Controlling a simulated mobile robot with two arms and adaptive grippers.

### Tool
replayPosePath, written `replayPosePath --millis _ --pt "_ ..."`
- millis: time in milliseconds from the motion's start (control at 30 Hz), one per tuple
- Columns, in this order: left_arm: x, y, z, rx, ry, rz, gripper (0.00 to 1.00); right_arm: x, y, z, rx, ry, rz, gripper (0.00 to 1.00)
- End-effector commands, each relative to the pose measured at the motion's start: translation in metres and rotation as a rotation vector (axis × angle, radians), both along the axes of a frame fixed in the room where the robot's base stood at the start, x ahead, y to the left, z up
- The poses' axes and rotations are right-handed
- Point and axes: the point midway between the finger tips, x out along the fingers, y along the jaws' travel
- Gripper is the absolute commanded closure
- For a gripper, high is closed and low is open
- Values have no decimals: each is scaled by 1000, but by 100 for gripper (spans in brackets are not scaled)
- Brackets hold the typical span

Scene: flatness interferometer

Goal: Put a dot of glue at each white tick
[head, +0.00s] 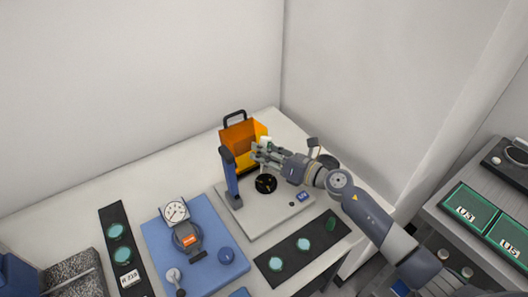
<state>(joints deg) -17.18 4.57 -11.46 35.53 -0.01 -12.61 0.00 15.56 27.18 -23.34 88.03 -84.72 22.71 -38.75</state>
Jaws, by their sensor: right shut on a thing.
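My right gripper (262,153) reaches in from the right and is shut on a small white thing (265,142), mostly hidden by the fingers; I cannot tell whether it is a glue applicator. It is held above a pale grey base plate (270,221) with a blue upright post (230,178). A round black piece (265,184) with small bright marks sits on the plate, below the gripper. The white ticks are too small to make out. No glue dots can be made out. My left gripper is not in view.
An orange see-through box (236,134) with a black handle stands behind the plate. A blue board (205,262) with a dial gauge (174,212) lies to the left. Black strips with green discs lie at the far left (118,232) and front (276,264). White walls close off the back.

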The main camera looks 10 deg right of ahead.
Motion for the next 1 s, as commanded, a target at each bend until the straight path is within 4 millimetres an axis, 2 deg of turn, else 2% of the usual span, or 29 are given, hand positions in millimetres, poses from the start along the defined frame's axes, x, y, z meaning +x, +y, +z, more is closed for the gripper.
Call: replayPosePath --millis 267,700,1000 --pt "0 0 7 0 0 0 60 0 0 7 1 -1 0 96" --pt "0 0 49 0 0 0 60 0 0 50 0 0 0 96" --pt "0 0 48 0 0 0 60 0 0 50 0 0 0 96"
